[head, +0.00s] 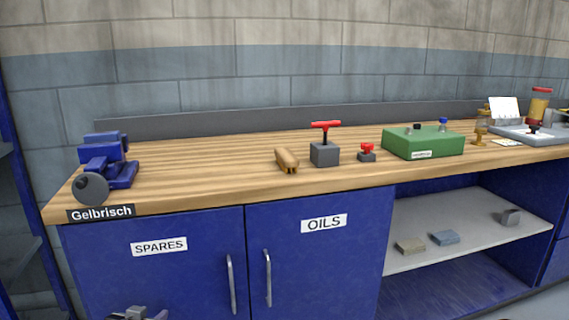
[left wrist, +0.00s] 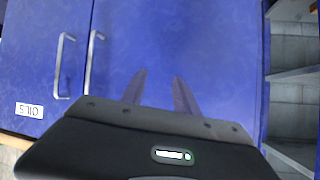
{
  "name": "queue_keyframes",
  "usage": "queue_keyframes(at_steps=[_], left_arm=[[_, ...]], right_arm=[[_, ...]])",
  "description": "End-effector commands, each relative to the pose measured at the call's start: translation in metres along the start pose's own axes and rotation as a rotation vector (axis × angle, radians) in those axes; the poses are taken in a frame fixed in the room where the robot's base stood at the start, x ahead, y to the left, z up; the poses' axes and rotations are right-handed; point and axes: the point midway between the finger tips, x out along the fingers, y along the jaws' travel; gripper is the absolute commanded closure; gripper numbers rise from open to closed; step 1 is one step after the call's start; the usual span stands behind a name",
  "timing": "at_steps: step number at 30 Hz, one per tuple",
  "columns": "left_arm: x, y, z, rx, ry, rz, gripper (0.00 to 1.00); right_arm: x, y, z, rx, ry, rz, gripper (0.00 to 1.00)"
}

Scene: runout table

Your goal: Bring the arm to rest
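My left gripper (head: 138,313) shows only in part at the bottom left edge of the head view, low in front of the blue SPARES door. In the left wrist view its two fingers (left wrist: 160,88) stand apart with nothing between them, in front of a plain blue cabinet door. My right gripper is not in view.
The wooden workbench (head: 220,160) carries a blue vise (head: 105,165), a wooden piece (head: 287,160), a grey block with a red T-handle (head: 324,153), a small red-knobbed part (head: 367,152) and a green box (head: 423,142). Door handles (head: 231,284) stick out. An open shelf (head: 470,232) holds small blocks.

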Motion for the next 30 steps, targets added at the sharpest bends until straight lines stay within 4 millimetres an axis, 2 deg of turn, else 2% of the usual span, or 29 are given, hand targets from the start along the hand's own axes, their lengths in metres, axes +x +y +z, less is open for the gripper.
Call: queue_keyframes(at_steps=[1, 3, 8, 9, 12, 18, 23, 25, 30], left_arm=[[0.011, 0.028, 0.035, -0.081, -0.071, 0.052, 0.64], [0.020, 0.064, 0.081, -0.198, -0.170, 0.106, 0.64], [0.015, 0.146, 0.185, -0.396, -0.418, 0.196, 0.64], [0.009, 0.165, 0.211, -0.429, -0.483, 0.212, 0.64], [-0.012, 0.206, 0.267, -0.472, -0.629, 0.247, 0.64], [-0.062, 0.263, 0.350, -0.435, -0.847, 0.316, 0.64], [-0.104, 0.297, 0.403, -0.374, -0.990, 0.373, 0.64], [-0.118, 0.296, 0.379, -0.364, -0.988, 0.380, 0.64], [-0.141, 0.290, 0.340, -0.365, -0.988, 0.382, 0.64]], right_arm=[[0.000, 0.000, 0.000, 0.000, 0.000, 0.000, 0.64], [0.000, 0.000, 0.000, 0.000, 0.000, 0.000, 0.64], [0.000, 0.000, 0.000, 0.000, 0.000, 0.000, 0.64], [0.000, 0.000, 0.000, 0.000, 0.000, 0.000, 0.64], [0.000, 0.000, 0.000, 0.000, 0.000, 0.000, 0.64], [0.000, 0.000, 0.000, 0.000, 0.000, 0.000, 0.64], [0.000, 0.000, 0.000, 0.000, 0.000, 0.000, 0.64], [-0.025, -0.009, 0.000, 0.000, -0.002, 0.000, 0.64], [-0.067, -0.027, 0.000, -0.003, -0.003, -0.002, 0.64]])
